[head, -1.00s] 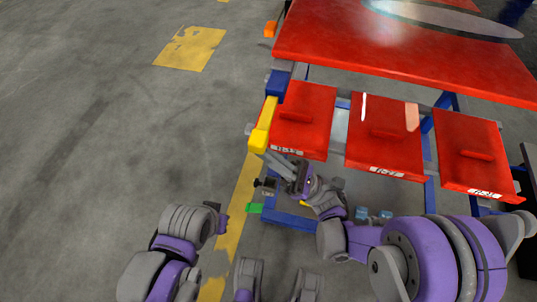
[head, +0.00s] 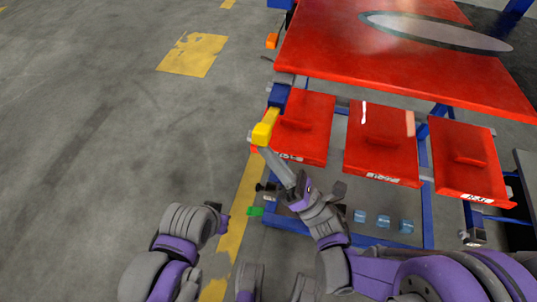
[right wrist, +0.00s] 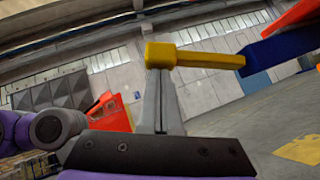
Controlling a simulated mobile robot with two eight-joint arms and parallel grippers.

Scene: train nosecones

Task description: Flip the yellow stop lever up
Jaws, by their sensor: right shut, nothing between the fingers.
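The yellow stop lever (head: 265,127) sticks out from the blue post at the left front corner of the red table. My right gripper (head: 264,151) is shut and empty, with its long grey fingers just under the lever's free end. In the right wrist view the lever (right wrist: 205,59) runs level from the blue bar to the tips of my shut fingers (right wrist: 160,72). The fingertips seem to touch the lever's end from below.
Red trays (head: 303,127) with handles hang in a row right of the lever, under the large red tabletop (head: 390,60). Small blue blocks (head: 382,221) lie below the trays. A green piece (head: 255,211) is low on the frame. The floor to the left is clear.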

